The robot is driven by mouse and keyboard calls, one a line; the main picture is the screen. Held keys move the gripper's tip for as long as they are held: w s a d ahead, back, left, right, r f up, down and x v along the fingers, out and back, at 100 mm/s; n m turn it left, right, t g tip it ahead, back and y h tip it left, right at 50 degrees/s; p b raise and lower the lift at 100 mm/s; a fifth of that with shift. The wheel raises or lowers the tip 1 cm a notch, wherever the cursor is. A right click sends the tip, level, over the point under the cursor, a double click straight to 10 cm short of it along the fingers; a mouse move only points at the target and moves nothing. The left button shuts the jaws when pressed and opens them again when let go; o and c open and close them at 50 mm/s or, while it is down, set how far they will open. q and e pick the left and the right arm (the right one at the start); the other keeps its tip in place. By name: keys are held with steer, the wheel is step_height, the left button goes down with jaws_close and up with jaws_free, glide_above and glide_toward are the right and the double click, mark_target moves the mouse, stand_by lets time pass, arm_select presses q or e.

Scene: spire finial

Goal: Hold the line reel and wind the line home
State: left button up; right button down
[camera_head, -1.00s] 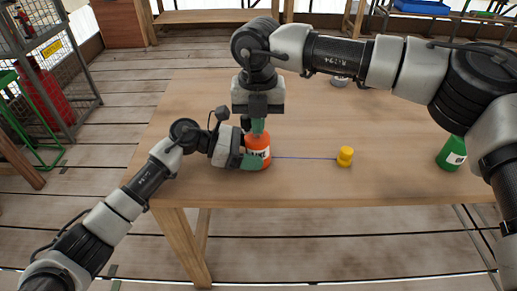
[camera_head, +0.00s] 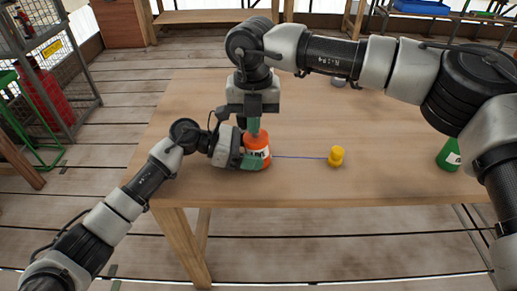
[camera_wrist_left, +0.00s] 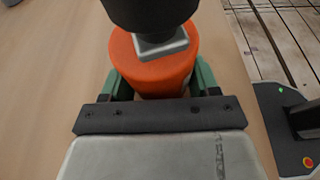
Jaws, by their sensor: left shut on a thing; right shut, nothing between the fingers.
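The orange line reel (camera_head: 257,143) with a white label stands on the wooden table. My left gripper (camera_head: 252,160) is shut around it low down from the left; its green fingers flank the reel in the left wrist view (camera_wrist_left: 150,75). My right gripper (camera_head: 253,128) points down from above, shut with nothing between its fingers, at the top of the reel. Whether its tips touch the reel I cannot tell. A blue line (camera_head: 300,157) runs right from the reel to a small yellow weight (camera_head: 336,157) on the table.
A green bottle-like item (camera_head: 449,155) with a white label stands at the table's right, partly behind my right arm. A grey round object (camera_head: 339,81) is at the back. The wooden table (camera_head: 350,185) is clear around the yellow piece.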

steer(key=shift+w+a, duration=0.2)
steer(key=shift+a, duration=0.2)
stand_by(0.3)
steer(key=shift+s+a, duration=0.1)
steer(key=shift+s, duration=0.05)
step_height(320, 180, up, 7)
stand_by(0.9)
stand_by(0.3)
steer(key=shift+s+d+f, duration=0.2)
steer(key=shift+d+f, duration=0.1)
steer(key=shift+f, duration=0.3)
steer(key=shift+s+d+f, duration=0.25)
steer(key=shift+f, duration=0.35)
steer(key=shift+s+d+f, duration=0.2)
steer(key=shift+d+f, duration=0.1)
steer(key=shift+f, duration=0.3)
steer(key=shift+f, duration=0.1)
stand_by(1.2)
